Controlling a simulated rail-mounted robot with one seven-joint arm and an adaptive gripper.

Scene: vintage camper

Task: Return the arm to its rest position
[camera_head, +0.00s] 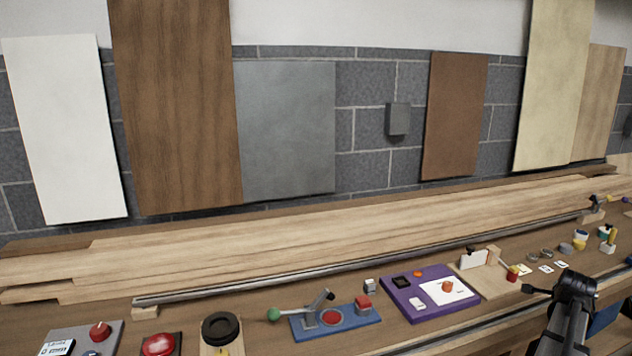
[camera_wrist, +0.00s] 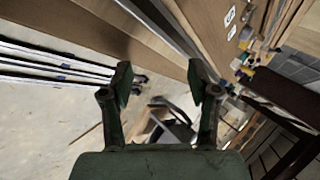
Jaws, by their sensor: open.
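My gripper (camera_wrist: 162,82) shows in the wrist view with its two dark fingers wide apart and nothing between them. Beyond the fingers are the edge of the wooden bench and a pale floor below it. In the head view, part of my dark arm (camera_head: 572,300) rises at the lower right, in front of the bench's near edge. Whether the fingertips show in the head view is unclear.
The bench carries a blue lever board (camera_head: 352,328), a purple panel (camera_head: 402,305), a red button (camera_head: 158,345) and several small items at the right. Boards lean on the wall behind. In the wrist view, a dark red padded piece (camera_wrist: 282,96) is at the right.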

